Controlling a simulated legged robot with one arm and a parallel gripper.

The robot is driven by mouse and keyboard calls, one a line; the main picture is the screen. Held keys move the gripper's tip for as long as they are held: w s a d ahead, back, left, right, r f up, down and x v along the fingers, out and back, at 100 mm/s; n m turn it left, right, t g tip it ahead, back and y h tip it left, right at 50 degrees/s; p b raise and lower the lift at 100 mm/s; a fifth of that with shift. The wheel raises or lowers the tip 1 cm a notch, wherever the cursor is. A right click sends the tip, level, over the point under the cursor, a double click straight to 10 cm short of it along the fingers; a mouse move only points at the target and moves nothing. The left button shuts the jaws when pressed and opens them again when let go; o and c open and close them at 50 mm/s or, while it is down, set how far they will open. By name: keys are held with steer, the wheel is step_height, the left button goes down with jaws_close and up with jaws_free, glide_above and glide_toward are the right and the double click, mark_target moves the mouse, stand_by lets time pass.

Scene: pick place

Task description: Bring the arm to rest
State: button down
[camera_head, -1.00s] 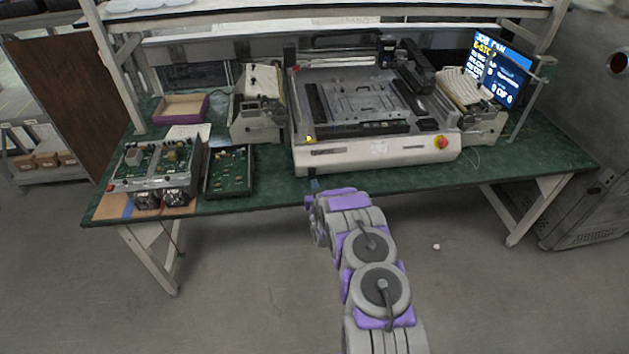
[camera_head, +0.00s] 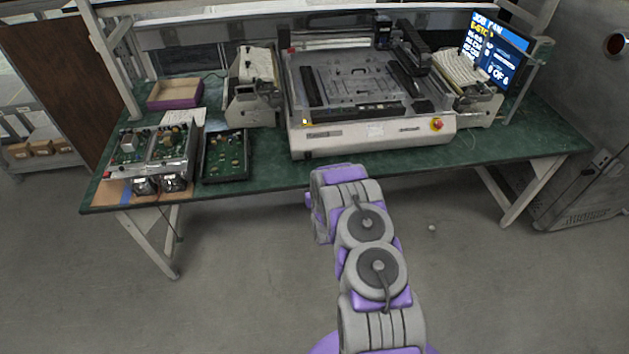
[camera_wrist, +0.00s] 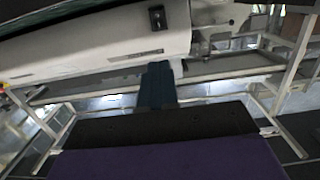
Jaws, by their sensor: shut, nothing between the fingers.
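My arm (camera_head: 365,245) reaches out from the bottom of the head view, with its front end just short of the table's front edge. My gripper (camera_wrist: 157,72) shows in the wrist view as dark blue fingers pressed together, with nothing held. In the head view the fingers are hidden by the front of the arm. In the wrist view the fingers appear in front of the white machine's lower side, and I cannot tell the exact gap.
The green table (camera_head: 270,172) carries a large white machine (camera_head: 372,135), circuit-board units (camera_head: 150,155), a black tray (camera_head: 226,155), a purple box (camera_head: 175,93) and a screen (camera_head: 497,50).

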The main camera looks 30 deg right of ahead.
steer(key=shift+d, duration=0.15)
step_height(320, 180, up, 9)
steer(key=w+a+g+y, duration=0.1)
steer(key=a+g, duration=0.2)
steer(key=g, duration=0.1)
steer(key=s+a+r+n+g+y, duration=0.1)
steer(key=s+a+r+g, duration=0.15)
steer(key=s+r, duration=0.25)
steer(key=s+a+r+g+y, duration=0.1)
steer(key=s+a+r+g, duration=0.1)
steer(key=s+a+r, duration=0.3)
steer(key=s+a+r+g, duration=0.3)
steer(key=s+r, duration=0.1)
steer(key=s, duration=1)
steer(key=s+a+r+n+g+y, duration=0.1)
steer(key=s+a+r+g, duration=0.2)
steer(key=s, duration=1.2)
steer(key=s+a+r+n+g, duration=0.1)
steer(key=s+a+r+g, duration=0.2)
steer(key=s+r, duration=0.4)
steer(key=s+a, duration=0.1)
steer(key=s, duration=0.6)
steer(key=shift+s+r+g+y+b, duration=0.2)
steer(key=shift+r+g+y+b, duration=0.1)
steer(key=shift+g+b, duration=0.1)
